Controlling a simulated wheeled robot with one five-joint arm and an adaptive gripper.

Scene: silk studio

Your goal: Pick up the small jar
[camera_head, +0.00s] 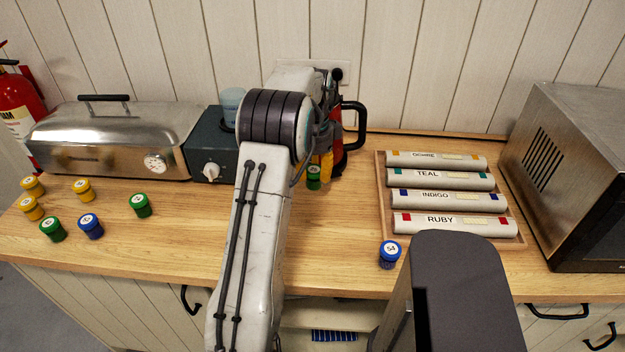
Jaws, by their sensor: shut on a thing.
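My gripper (324,164) is just right of my forearm near the middle of the counter, mostly hidden by my own arm. It is shut on a small jar. A green jar (314,178) shows right at the fingers, partly covered, beside an orange-yellow patch. I cannot tell whether that patch is a jar or part of the gripper, or whether the green jar touches the counter. Other small numbered jars stand at the left: yellow (84,190), green (141,205) and blue (90,226) ones. A blue jar (389,254) stands near the front edge.
A wooden tray (383,190) with several labelled rolls (436,178) lies at the right, beside a metal oven-like box (575,165). A steel lidded appliance (120,130) and a dark box with a knob (212,150) stand back left. The front middle counter (335,240) is clear.

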